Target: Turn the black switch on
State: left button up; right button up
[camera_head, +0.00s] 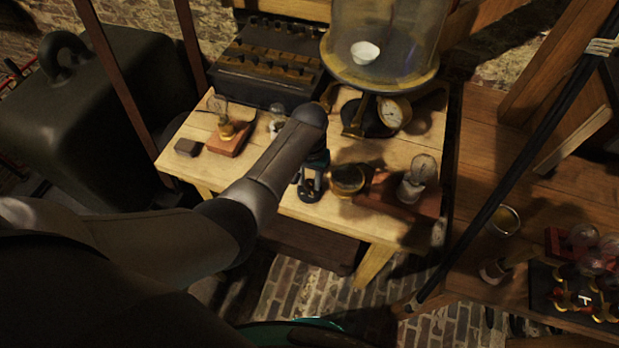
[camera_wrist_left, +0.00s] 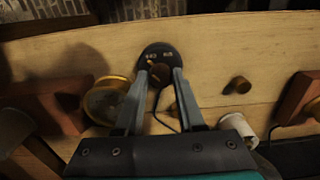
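The black switch (camera_wrist_left: 158,50) is a round dark disc with small white markings and a small brownish knob in its middle. It sits on the pale wooden table (camera_wrist_left: 225,60). My left gripper (camera_wrist_left: 161,76) points down at it, with one finger on each side of the knob and a gap between the fingertips. I cannot tell if either finger touches the knob. In the head view, the switch (camera_head: 311,193) is at the table's front edge, just below my left gripper (camera_head: 312,178), partly hidden by it. My right gripper is not in view.
A brass-rimmed round piece (camera_wrist_left: 106,101) lies close left of the gripper in the wrist view. In the head view, a wooden block with a bulb (camera_head: 417,178), a glass dome (camera_head: 385,40), a gauge (camera_head: 394,113) and a dark battery box (camera_head: 270,65) crowd the table.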

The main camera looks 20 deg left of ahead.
pick_arm(q)
grip_shut()
dwell(0.3)
jog(key=m+p, duration=0.2)
jog(key=m, duration=0.1)
jog(key=shift+r, duration=0.1)
jog(key=m+p, duration=0.1)
jog(key=m, duration=0.3)
jog(key=shift+p, duration=0.3)
jog(key=m, duration=0.5)
jog(key=shift+p, duration=0.4)
jog(key=m, duration=0.5)
jog(key=shift+m, duration=0.4)
